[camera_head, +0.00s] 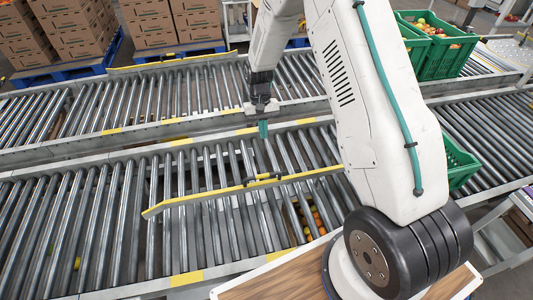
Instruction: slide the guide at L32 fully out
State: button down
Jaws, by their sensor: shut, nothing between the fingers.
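A yellow guide bar (205,196) with a dark handle (262,178) lies slantwise across the near roller conveyor. Its right end runs behind my arm. A second yellow guide (165,62) lies along the back edge of the far conveyor. No L32 label is readable, so I cannot tell which guide bears it. My gripper (263,130) points down with its teal fingers shut and empty. In the picture it is above the handle, near the rail between the two conveyors, apart from the guide.
The near conveyor (100,220) and far conveyor (150,95) run across the view. Green crates (455,50) with produce stand at back right; another green crate (462,165) is right of my arm. Cardboard boxes (70,30) on blue pallets stand behind. Round produce (312,222) shows between the near rollers.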

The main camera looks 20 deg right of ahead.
jog(key=s+a+f, duration=0.1)
jog(key=s+f, duration=0.5)
jog(key=f, duration=0.4)
jog(key=shift+s+a, duration=0.15)
jog(key=shift+s, duration=0.2)
